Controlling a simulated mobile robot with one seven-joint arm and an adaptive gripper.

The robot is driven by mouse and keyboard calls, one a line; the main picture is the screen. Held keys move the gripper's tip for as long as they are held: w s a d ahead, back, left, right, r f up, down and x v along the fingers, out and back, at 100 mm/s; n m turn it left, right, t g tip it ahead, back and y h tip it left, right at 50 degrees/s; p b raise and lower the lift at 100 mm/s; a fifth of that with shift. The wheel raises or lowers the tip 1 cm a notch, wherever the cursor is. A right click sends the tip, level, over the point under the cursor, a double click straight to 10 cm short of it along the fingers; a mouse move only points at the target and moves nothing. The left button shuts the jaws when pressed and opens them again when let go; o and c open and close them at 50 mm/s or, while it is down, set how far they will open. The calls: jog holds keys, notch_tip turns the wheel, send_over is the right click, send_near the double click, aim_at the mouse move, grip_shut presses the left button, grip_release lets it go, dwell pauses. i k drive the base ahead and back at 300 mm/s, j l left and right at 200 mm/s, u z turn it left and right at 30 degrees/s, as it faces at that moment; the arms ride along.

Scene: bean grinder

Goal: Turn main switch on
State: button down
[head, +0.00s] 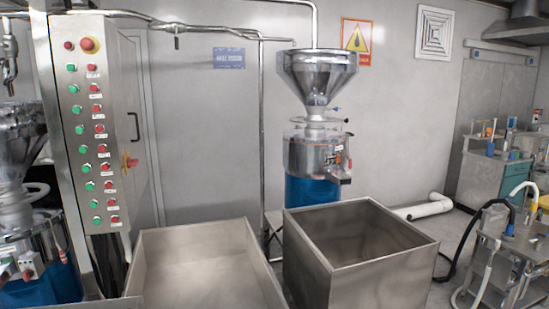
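A tall steel control cabinet (100,130) stands at the left. On its right side face is a red and yellow rotary switch (130,162), which looks like the main switch. The switch is small here, and I cannot tell its position. A black door handle (134,126) sits above it. The front panel has columns of green buttons (77,110) and red buttons (96,108). My gripper is not in view.
An open steel bin (360,245) and a shallow steel tray (200,240) stand in front of the cabinet and grinder. The grinder (317,150) has a steel hopper and blue base. Another machine (30,240) is at far left. Hoses (485,215) hang at right.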

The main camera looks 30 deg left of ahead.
aim_at(130, 162)
jog(key=u, duration=2.05)
jog(key=i+l, duration=0.1)
jog(key=i, duration=0.25)
jog(key=i+l+u, duration=0.1)
jog(key=i, duration=0.25)
